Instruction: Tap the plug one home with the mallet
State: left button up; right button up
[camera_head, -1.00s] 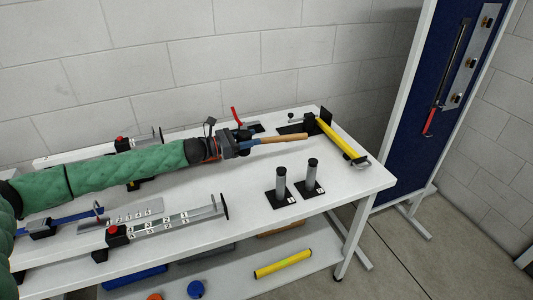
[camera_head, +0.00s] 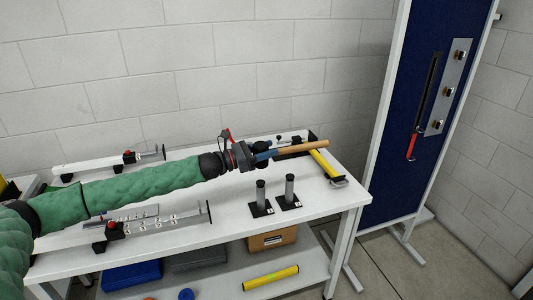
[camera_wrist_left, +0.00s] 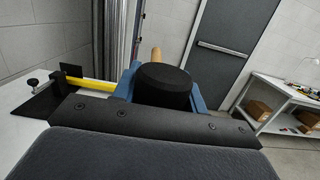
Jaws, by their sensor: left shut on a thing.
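My left gripper (camera_head: 264,154) is shut on the mallet, above the far right part of the white bench. The mallet's wooden handle (camera_head: 305,147) points right, past the fingers. Its black head (camera_wrist_left: 163,86) sits between the blue fingers in the left wrist view, with a bit of handle (camera_wrist_left: 156,55) beyond. Two grey posts with black tops stand upright on black, labelled bases nearer the bench front: a left post (camera_head: 261,190) and a right post (camera_head: 289,189). The labels are too small to read surely, so I cannot tell which is plug one. My right gripper is out of view.
A yellow bar (camera_head: 322,163) lies at the bench's right end, partly behind the mallet. Rail fixtures stand at the front (camera_head: 160,223) and back (camera_head: 105,162) of the bench. A blue panel (camera_head: 400,130) with a red-handled lever rises to the right. The bench's front right corner is clear.

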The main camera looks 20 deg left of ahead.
aim_at(266, 162)
pick_arm(q)
jog(key=shift+w+a+f, duration=0.25)
jog(key=shift+a+f, duration=0.05)
jog(key=shift+f, duration=0.6)
jog(key=shift+s+d+f+b, duration=0.15)
jog(key=shift+d+f+b, duration=0.05)
jog(key=shift+f+b, duration=0.2)
jog(key=shift+a+f, duration=0.15)
jog(key=shift+f, duration=0.9)
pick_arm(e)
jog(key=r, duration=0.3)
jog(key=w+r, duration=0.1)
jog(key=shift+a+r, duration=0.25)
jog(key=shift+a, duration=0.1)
pick_arm(q)
jog(key=shift+b, duration=0.5)
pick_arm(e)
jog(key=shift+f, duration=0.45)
pick_arm(q)
jog(key=shift+f+b, duration=0.2)
jog(key=shift+b, duration=1.25)
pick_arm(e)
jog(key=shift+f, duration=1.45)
